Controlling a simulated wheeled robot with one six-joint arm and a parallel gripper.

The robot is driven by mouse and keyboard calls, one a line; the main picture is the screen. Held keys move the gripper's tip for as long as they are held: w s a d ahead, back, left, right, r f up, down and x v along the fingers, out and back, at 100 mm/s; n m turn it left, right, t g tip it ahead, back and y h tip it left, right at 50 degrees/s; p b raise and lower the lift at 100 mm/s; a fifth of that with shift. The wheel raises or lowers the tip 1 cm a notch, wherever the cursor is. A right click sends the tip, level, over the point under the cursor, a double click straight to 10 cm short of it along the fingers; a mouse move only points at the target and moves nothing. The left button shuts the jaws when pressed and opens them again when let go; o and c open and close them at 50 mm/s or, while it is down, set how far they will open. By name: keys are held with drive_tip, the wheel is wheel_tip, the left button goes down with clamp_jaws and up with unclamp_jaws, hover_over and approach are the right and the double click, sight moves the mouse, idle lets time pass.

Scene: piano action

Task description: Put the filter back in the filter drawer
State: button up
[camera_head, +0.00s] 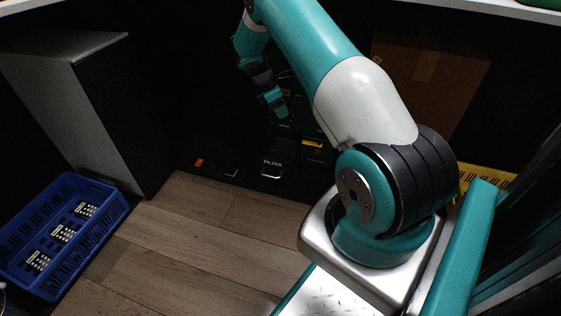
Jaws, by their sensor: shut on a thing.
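A dark front marked FILTER (272,162) stands low at the foot of a black machine, just above the floor. It looks like the filter drawer, and a pale edge shows along its bottom. The inside of the drawer cannot be made out. My gripper (278,106) points down in front of the machine, above the FILTER front in the picture and apart from it. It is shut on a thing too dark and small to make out. I cannot pick out the filter clearly anywhere.
A blue crate (118,205) with several small labelled items stands on the wooden floor (185,240) at left, beside a grey cabinet (72,48). A cardboard box (455,75) and a yellow crate (487,180) are at right. The floor before the machine is clear.

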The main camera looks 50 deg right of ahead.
wheel_tip(320, 180, down, 20)
drive_tip(key=b, duration=1)
drive_tip(key=shift+r, duration=0.25)
drive_tip(key=shift+f+b, duration=0.4)
drive_tip(key=shift+f, duration=0.2)
drive_tip(key=o, duration=0.6)
